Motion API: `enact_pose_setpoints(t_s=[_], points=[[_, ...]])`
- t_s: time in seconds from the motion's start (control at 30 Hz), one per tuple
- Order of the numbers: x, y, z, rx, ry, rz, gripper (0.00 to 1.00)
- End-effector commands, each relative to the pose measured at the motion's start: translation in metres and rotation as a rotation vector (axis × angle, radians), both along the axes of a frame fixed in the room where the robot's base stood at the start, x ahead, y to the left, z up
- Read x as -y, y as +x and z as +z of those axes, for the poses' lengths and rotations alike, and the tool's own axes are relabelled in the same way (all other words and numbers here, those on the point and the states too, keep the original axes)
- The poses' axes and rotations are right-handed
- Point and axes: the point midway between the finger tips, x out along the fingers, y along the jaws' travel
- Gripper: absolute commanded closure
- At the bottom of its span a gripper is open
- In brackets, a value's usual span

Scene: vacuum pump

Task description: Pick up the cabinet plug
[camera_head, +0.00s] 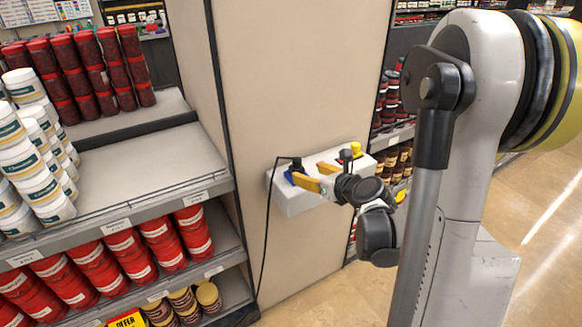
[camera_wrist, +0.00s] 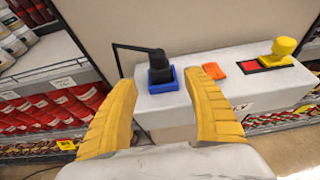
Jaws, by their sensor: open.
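The cabinet plug, taken to be the black plug (camera_wrist: 157,64) with a cable, stands in a blue socket (camera_wrist: 162,85) on top of a white box in the wrist view. The head view shows the blue socket (camera_head: 290,176) and part of the black plug (camera_head: 296,163) at the box's left end. My gripper (camera_wrist: 162,68) has two yellow fingers spread wide, one to each side of the plug as seen from the wrist, with nothing between them. In the head view my gripper (camera_head: 312,176) is close to the plug. Whether the fingers reach level with it I cannot tell.
The white box (camera_head: 290,204) is fixed to a beige panel (camera_head: 285,80). A black cable (camera_head: 267,225) hangs down the panel. Shelves of jars and cans (camera_head: 125,255) stand left.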

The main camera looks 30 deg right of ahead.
Motion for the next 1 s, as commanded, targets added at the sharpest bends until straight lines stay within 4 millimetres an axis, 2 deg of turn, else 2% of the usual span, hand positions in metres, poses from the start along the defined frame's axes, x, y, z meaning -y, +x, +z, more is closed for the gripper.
enact_pose_setpoints(t_s=[0.1, 0.27, 0.53, 0.77, 0.8, 0.97, 1.0], points=[[-0.001, 0.018, -0.009, 0.000, -0.001, 0.003, 0.41], [-0.002, 0.030, -0.013, -0.001, -0.003, 0.003, 0.41], [-0.003, 0.068, -0.026, -0.001, -0.003, 0.003, 0.41], [-0.003, 0.072, -0.026, 0.000, -0.004, 0.002, 0.41], [-0.003, 0.072, -0.026, -0.001, -0.004, 0.002, 0.45], [-0.003, 0.072, -0.026, -0.001, -0.003, 0.002, 0.94], [-0.003, 0.072, -0.026, -0.001, -0.003, 0.002, 0.99]])
